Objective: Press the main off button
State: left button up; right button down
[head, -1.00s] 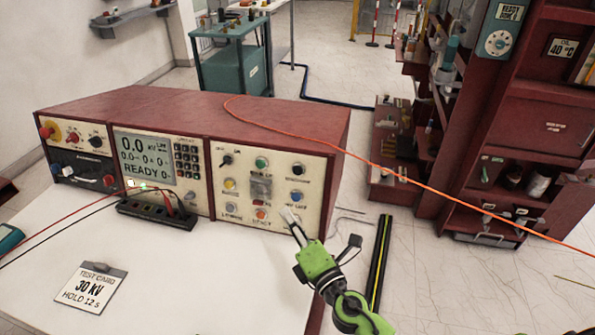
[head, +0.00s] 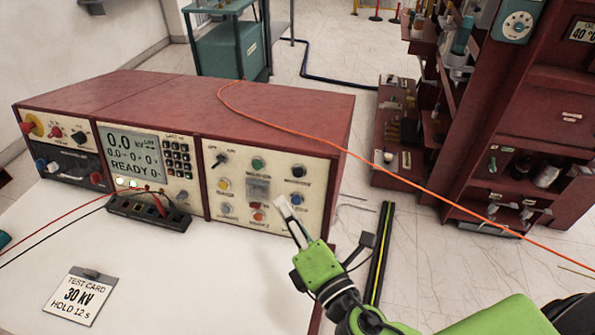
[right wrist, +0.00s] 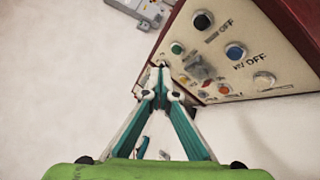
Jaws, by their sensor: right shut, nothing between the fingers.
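The control panel's right section (head: 235,195) carries several round buttons. A black button (head: 298,171) sits at its upper right; in the right wrist view this button (right wrist: 203,20) has a label ending in "OFF". A blue button (head: 297,199) lies below it; in the right wrist view, the blue button (right wrist: 236,52) is marked "HV OFF". My green right gripper (head: 281,204) is shut and empty, its tips in front of the panel's lower right part, below and left of the blue button. Contact cannot be told. In the right wrist view, its closed fingertips (right wrist: 161,68) show left of the buttons. My left gripper is out of view.
A green button (head: 257,163), yellow button (head: 224,184) and red button (head: 258,216) share the panel. A black terminal strip (head: 148,212) with leads stands on the white table (head: 190,280). An orange cable (head: 400,182) runs from the console top toward the right.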

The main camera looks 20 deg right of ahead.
aim_at(298, 172)
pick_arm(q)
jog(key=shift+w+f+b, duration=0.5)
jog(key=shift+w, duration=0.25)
pick_arm(e)
jog(key=w+d, duration=0.1)
jog(key=w, duration=0.1)
jog(key=w+d+f, duration=0.1)
jog(key=w+d, duration=0.1)
jog(key=w+d+f, duration=0.1)
jog(key=w, duration=0.2)
jog(key=shift+w+d, duration=0.1)
jog(key=shift+d, duration=0.3)
dwell(0.5)
jog(key=shift+w+d+f, duration=0.15)
jog(key=shift+w+d, duration=0.1)
jog(key=shift+w, duration=0.1)
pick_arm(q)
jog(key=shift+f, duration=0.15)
pick_arm(e)
jog(key=shift+w+d+f, duration=0.1)
jog(key=shift+w+d, duration=0.15)
jog(key=shift+w, duration=0.1)
dwell(0.6)
dwell(0.4)
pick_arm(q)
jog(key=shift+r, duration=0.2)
pick_arm(e)
jog(key=shift+s+a+r, duration=0.2)
jog(key=shift+s+a, duration=0.3)
jog(key=shift+s, duration=0.2)
